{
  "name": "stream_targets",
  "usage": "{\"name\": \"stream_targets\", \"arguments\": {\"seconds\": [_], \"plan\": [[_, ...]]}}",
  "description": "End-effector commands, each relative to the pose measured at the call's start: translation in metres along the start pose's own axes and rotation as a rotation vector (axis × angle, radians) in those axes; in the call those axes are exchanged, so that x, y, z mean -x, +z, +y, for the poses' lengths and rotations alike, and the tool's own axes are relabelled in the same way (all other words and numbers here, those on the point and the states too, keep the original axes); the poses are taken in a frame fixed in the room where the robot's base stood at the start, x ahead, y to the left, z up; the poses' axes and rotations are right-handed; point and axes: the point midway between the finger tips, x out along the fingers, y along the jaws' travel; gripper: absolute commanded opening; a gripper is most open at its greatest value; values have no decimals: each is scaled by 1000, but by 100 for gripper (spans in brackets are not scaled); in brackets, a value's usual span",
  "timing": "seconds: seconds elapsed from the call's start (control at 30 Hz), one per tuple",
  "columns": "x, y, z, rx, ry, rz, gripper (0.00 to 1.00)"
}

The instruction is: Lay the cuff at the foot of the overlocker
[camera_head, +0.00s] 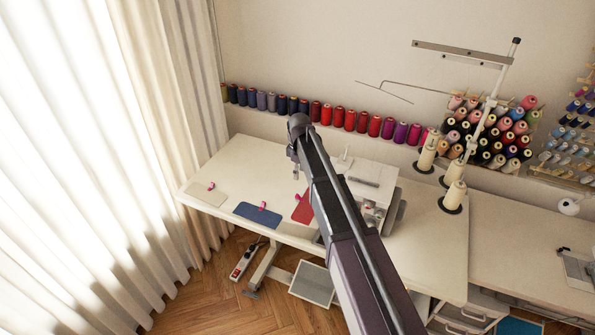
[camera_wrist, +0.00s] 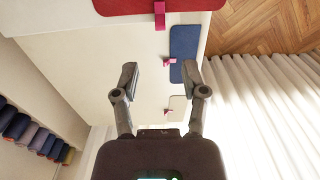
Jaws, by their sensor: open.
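Three flat fabric pieces lie on the white table, each with a pink clip: a beige one (camera_head: 205,196), a blue one (camera_head: 257,216) and a red one (camera_head: 302,211). I cannot tell which of them is the cuff. All three show in the wrist view: red (camera_wrist: 115,5), blue (camera_wrist: 184,42) and beige (camera_wrist: 178,103). The white overlocker (camera_head: 371,182) stands to the right of the red piece, partly hidden behind my arm. My gripper (camera_wrist: 160,76) is open and empty above the table; its fingers point toward the pieces without touching any.
A row of thread cones (camera_head: 337,118) runs along the wall behind the table (camera_head: 240,160). Large cones on a thread stand (camera_head: 453,195) rise right of the overlocker. A curtain (camera_head: 110,150) hangs at the left. The table behind the beige and blue pieces is bare.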

Motion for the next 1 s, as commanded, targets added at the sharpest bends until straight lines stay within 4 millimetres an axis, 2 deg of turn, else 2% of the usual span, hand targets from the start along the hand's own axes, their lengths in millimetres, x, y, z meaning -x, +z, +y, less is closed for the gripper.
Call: {"name": "stream_targets", "arguments": {"seconds": [0.37,0.47,0.53,0.67,0.77,0.9,1.0], "plan": [[0,2,-1,-6,0,0,56],[0,13,-5,-38,0,0,56],[0,28,-10,-82,0,0,56],[0,71,-28,-225,0,-1,56],[0,115,-48,-381,0,-1,56],[0,181,-83,-638,1,-1,56],[0,223,-111,-821,1,-2,56]]}}
